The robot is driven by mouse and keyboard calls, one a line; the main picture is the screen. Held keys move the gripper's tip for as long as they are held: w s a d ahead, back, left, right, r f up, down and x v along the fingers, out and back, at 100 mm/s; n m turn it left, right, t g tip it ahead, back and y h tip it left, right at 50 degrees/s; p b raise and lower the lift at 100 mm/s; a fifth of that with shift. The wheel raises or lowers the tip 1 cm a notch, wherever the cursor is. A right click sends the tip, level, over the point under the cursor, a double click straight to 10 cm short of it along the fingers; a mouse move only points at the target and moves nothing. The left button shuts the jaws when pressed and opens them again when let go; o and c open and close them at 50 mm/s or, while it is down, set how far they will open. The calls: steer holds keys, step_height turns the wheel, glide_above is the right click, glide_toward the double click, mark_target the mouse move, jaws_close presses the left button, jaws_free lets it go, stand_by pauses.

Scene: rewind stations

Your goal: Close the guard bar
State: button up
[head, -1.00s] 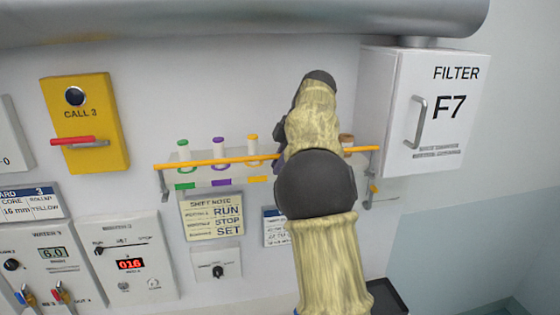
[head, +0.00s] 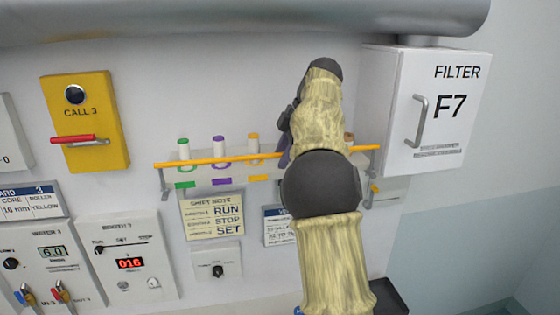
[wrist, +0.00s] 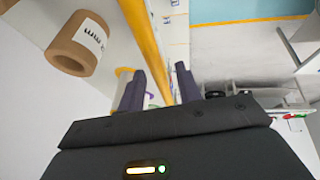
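The guard bar (head: 215,161) is a long yellow-orange bar running level across the front of a small wall shelf, on grey end brackets. My arm hides part of it toward its right end. In the wrist view the guard bar (wrist: 146,45) runs from the top edge down toward the gap between my fingers. My gripper (wrist: 160,69) is open, its two dark fingers apart with the bar showing between them. I cannot tell whether either finger touches it. In the head view my gripper is mostly hidden behind my arm.
Spools with green, purple (head: 219,151) and orange ends stand behind the bar. A brown core (wrist: 77,45) is close to my gripper, at left in the wrist view. The white filter box (head: 432,110) juts out at right. A yellow call box (head: 86,125) is at left.

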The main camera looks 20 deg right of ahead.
steer(key=v, duration=0.5)
steer(key=shift+d, duration=0.2)
stand_by(0.4)
